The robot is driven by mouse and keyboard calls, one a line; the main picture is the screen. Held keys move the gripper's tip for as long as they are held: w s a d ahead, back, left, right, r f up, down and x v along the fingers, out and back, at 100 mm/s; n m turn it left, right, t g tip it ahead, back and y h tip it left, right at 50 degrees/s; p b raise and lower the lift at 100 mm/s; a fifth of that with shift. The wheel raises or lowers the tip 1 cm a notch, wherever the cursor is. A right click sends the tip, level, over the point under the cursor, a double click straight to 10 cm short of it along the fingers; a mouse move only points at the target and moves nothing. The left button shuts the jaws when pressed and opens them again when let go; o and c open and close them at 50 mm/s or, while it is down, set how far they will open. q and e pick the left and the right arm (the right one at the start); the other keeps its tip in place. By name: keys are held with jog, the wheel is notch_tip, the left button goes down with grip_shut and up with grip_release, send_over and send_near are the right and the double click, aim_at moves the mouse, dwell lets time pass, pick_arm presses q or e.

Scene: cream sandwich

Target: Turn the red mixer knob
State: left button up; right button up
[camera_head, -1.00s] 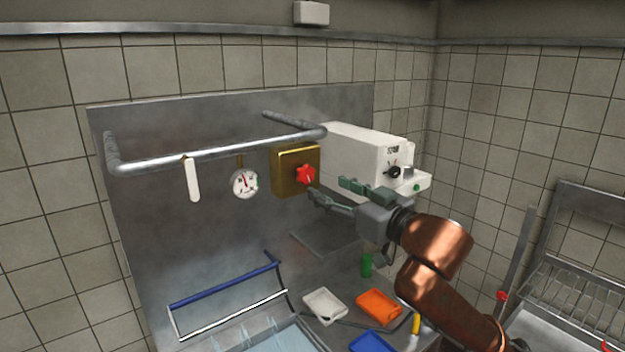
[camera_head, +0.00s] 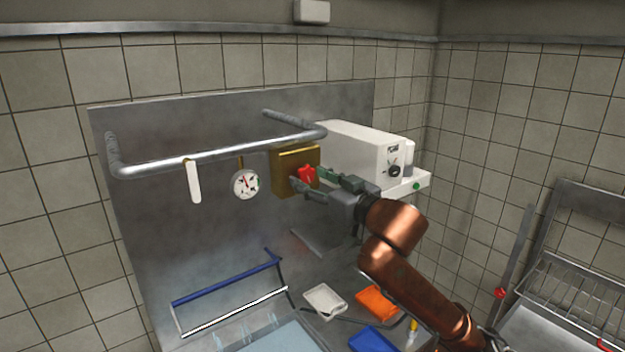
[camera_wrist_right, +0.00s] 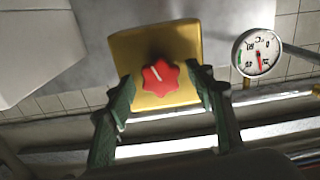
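The red mixer knob (camera_head: 306,174) sits on the front of a gold box (camera_head: 283,181) on the steel back panel. In the right wrist view the star-shaped red knob (camera_wrist_right: 160,78) with a white pointer line shows on the gold plate (camera_wrist_right: 183,43), between the two green fingers. My right gripper (camera_head: 308,182) is at the knob, one finger on each side of it. In the right wrist view (camera_wrist_right: 163,96) the fingers are open, with gaps between them and the knob. My left gripper is not in view.
A steel rail (camera_head: 220,150) runs above, with a white tag and a round dial (camera_head: 244,184) left of the gold box. A white machine (camera_head: 358,150) stands close right. Below are white (camera_head: 325,301), orange (camera_head: 377,302) and blue (camera_head: 372,340) trays.

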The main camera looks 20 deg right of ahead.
jog(key=c, duration=1)
jog(key=shift+m, duration=0.3)
jog(key=m+p, duration=0.2)
jog(key=m, duration=0.2)
jog(key=shift+a+r+p, duration=0.1)
jog(key=shift+p, duration=0.2)
jog(key=m+p, duration=0.3)
jog(key=m, duration=0.2)
jog(key=o, duration=1.2)
jog(key=shift+c, duration=0.2)
